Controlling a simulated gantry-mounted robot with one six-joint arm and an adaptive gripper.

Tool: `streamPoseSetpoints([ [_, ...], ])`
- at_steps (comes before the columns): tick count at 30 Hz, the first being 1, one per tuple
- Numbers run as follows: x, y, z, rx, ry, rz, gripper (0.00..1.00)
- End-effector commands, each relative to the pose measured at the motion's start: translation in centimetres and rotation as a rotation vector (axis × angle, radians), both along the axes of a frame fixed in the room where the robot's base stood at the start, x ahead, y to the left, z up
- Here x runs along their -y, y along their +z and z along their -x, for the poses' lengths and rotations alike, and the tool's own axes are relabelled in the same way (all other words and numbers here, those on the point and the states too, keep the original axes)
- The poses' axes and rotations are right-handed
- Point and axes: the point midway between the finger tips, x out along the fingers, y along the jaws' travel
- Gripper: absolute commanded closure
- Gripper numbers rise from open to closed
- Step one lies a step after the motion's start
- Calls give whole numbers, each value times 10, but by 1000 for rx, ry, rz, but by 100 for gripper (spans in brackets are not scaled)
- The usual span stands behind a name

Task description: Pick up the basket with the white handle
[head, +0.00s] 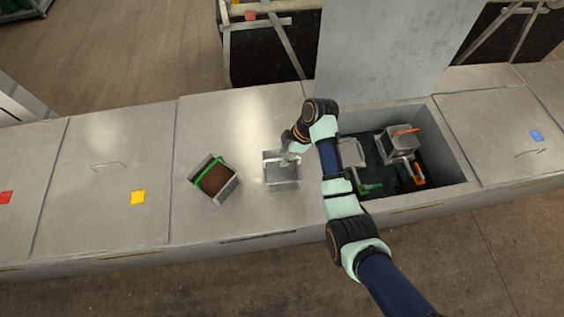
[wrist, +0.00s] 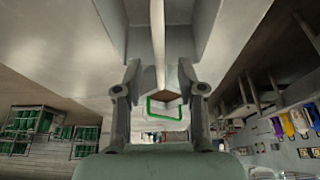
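The basket with the white handle is a grey open box (head: 283,184) on the grey counter, left of my arm in the head view. In the wrist view its grey wall (wrist: 206,20) shows at the top, and the white handle (wrist: 158,40) runs down the middle as a thin bar. My gripper (wrist: 160,72) is at the handle, with one finger on each side of it. Gaps show between the handle and both fingers, so it looks open. In the head view my gripper (head: 288,152) covers the basket's upper right part and hides most of the handle.
A sunken bin (head: 448,190) on the right holds several baskets, including an orange-handled one (head: 401,143). A grey upright panel (head: 390,50) stands behind. The counter's left is mostly clear.

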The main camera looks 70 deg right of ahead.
Motion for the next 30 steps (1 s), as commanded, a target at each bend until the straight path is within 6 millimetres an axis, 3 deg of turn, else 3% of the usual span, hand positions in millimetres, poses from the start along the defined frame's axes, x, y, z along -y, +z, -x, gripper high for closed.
streamPoseSetpoints([
  [6, -6, -25, -10, 0, 1, 0, 61],
  [30, -6, -30, -10, 0, 0, 1, 61],
])
